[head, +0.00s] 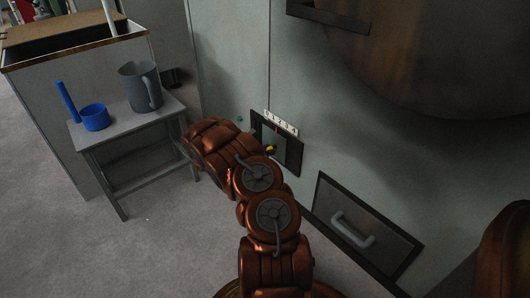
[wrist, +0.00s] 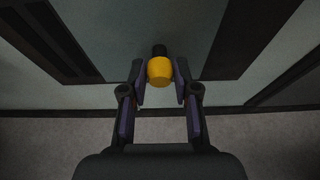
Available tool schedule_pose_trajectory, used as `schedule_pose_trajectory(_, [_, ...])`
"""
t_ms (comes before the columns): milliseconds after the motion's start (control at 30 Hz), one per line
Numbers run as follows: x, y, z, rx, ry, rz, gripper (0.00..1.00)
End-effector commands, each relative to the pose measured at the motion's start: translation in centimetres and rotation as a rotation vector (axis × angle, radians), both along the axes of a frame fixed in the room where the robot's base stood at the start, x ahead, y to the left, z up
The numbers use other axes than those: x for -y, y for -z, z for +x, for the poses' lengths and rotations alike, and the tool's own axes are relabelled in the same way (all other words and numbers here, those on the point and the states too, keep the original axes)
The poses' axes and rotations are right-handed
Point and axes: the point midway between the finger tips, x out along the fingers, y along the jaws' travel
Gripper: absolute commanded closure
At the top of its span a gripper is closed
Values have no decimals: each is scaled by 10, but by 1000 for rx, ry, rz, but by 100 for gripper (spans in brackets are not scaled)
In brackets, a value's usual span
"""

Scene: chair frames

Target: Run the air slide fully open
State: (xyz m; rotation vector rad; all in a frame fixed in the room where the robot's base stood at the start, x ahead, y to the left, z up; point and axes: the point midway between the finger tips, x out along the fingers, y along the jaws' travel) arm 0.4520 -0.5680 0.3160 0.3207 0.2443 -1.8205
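The air slide (head: 287,150) is a dark-framed opening with a light panel, low on the grey wall in the head view. A white numbered scale (head: 281,122) runs above it, with a small red mark just below. Its yellow knob (head: 270,149) shows just past my arm, toward the left part of the frame. In the wrist view the yellow knob (wrist: 159,71) on a dark stem sits between the two fingertips of my gripper (wrist: 160,82). The fingers are drawn in close on both sides of it. In the head view my arm hides the gripper.
A hatch with a grey handle (head: 352,230) is right of the slide. A large brown round body (head: 430,60) is at upper right. Floor at left is clear.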

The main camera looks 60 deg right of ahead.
Motion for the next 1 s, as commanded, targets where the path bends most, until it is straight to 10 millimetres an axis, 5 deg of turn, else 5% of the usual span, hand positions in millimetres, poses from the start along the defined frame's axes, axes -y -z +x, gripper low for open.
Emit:
schedule_pose_trajectory(267, [0,0,0,0,0,0,100])
schedule_pose_trajectory(1000, [-10,1,-32,0,-3,0,100])
